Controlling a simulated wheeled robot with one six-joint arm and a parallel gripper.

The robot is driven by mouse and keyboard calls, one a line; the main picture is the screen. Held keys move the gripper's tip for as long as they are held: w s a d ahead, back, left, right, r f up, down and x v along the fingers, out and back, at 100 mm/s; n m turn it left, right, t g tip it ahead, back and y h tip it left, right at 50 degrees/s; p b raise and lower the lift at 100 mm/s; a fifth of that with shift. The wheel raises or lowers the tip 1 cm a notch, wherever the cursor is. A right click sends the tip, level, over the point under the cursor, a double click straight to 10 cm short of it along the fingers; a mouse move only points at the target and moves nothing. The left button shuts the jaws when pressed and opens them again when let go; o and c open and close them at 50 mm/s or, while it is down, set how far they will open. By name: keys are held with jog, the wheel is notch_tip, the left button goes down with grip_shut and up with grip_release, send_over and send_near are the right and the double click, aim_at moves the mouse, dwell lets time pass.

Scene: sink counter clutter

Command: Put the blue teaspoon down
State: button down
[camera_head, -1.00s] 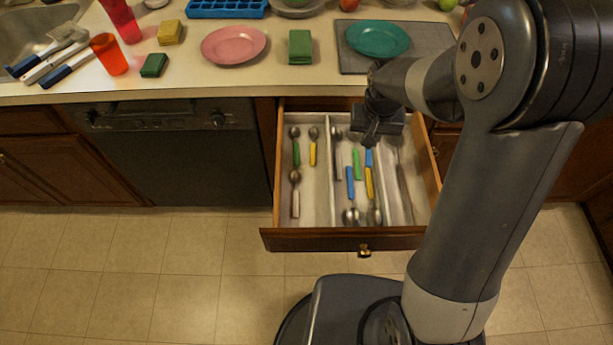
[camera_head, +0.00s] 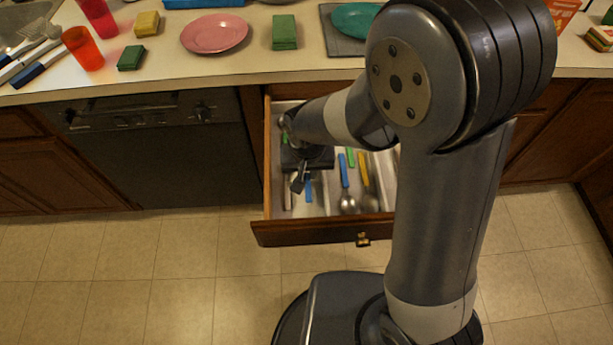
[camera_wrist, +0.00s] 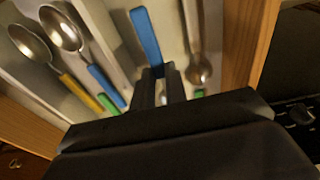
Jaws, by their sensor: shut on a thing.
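My gripper (camera_head: 298,182) is over the left part of the open drawer (camera_head: 310,232) and points down. Its fingers (camera_wrist: 160,88) are shut on the blue teaspoon (camera_wrist: 146,38), whose handle sticks out toward the drawer's front in the wrist view. The handle also shows below my gripper in the head view (camera_head: 308,190). The teaspoon's bowl is hidden by my gripper. The handle lies over the left compartment, close to the divider; I cannot tell whether it touches the bottom.
The middle compartment holds another blue-handled spoon (camera_head: 344,172) and a yellow-handled spoon (camera_head: 363,170). The drawer's wooden left wall (camera_head: 268,165) is close to my gripper. The counter above holds a pink plate (camera_head: 214,33), a green sponge (camera_head: 284,32) and a red cup (camera_head: 83,48).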

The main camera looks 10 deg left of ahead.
aim_at(307, 177)
jog(key=shift+f, duration=1.55)
jog(key=shift+f, duration=0.15)
jog(key=c, duration=1.4)
grip_release()
jog(key=shift+c, duration=0.2)
notch_tip(307, 177, up, 12)
jog(key=s, duration=0.1)
jog(key=shift+s+d+p, duration=0.15)
jog(key=shift+s+p, duration=0.15)
jog(key=shift+p, duration=0.05)
